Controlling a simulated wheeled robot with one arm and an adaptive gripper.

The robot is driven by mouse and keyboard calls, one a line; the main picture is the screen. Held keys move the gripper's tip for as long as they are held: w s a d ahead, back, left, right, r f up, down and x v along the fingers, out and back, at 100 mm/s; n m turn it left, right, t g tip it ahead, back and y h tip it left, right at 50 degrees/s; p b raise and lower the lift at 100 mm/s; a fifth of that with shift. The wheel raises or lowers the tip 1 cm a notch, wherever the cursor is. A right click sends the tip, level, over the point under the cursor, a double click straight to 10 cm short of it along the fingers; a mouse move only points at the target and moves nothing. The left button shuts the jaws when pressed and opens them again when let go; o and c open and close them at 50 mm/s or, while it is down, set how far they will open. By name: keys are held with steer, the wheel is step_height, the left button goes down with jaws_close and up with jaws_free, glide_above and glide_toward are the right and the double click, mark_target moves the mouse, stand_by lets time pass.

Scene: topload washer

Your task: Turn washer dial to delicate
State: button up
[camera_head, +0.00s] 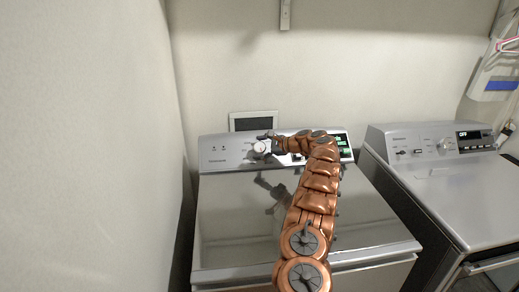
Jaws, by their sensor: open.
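The topload washer (225,215) stands in the middle, with its lid closed. Its control panel (217,158) runs along the back edge. The round washer dial (260,147) is white and sits on the panel left of centre. My gripper (263,141) is at the dial, reaching in from the right with its fingers open close around or beside it. Whether the fingers touch the dial is too small to tell. The dial's markings cannot be read. My arm hides part of the panel between the dial and the green-lit display (343,146).
A second machine (425,190) with its own knobs and a display reading OFF (470,134) stands on the right. A wall (90,150) rises close on the left. A dark framed wall box (253,121) is just behind the panel.

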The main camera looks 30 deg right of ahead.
steer(key=v, duration=1.2)
stand_by(0.3)
